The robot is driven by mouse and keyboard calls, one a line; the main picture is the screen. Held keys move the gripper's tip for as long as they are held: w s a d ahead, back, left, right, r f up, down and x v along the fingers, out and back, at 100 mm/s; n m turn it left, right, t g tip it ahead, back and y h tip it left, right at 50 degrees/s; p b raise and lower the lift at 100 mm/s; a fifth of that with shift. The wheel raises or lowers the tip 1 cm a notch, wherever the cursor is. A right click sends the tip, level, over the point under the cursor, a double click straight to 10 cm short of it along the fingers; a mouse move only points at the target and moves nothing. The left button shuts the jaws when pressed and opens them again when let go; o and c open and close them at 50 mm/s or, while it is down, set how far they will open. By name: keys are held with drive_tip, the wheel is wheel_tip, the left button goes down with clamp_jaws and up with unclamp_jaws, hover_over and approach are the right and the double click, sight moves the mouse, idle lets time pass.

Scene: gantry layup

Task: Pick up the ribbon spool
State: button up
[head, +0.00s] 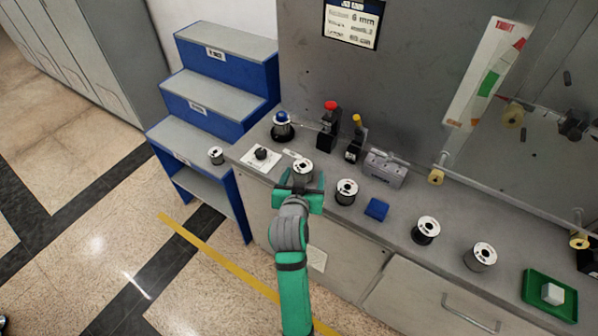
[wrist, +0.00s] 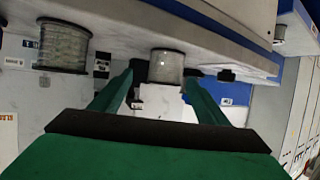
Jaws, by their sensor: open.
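Several similar spools with white tops stand on the grey counter, and I cannot tell by looks which is the ribbon spool. The nearest spool (head: 302,168) is at my gripper (head: 299,187). In the wrist view, which looks upside down, this pale wound spool (wrist: 166,66) shows between the two green fingers of my gripper (wrist: 160,82). The fingers are open, with a visible gap on each side of it. In the head view my gripper hides its lower part. A second spool (head: 347,190) stands just to the right; it also shows in the wrist view (wrist: 62,47).
More spools stand further right (head: 427,230) (head: 480,255), near a green tray (head: 537,309). A blue block (head: 376,209) and a grey metal device (head: 385,168) are nearer. Blue steps (head: 215,100) adjoin the counter's left end, with a small spool (head: 215,155) on one.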

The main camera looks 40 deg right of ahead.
sight(303, 166)
drive_tip(key=x, duration=0.3)
drive_tip(key=shift+w+d, duration=0.15)
drive_tip(key=shift+w+a+x, duration=0.15)
drive_tip(key=shift+x, duration=1.15)
drive_tip(key=shift+w+a+x, duration=0.15)
drive_tip(key=shift+a+x, duration=0.05)
drive_tip(key=shift+x, duration=1.1)
drive_tip(key=c, duration=1.5)
drive_tip(key=shift+w+r, duration=0.1)
drive_tip(key=shift+r, duration=0.1)
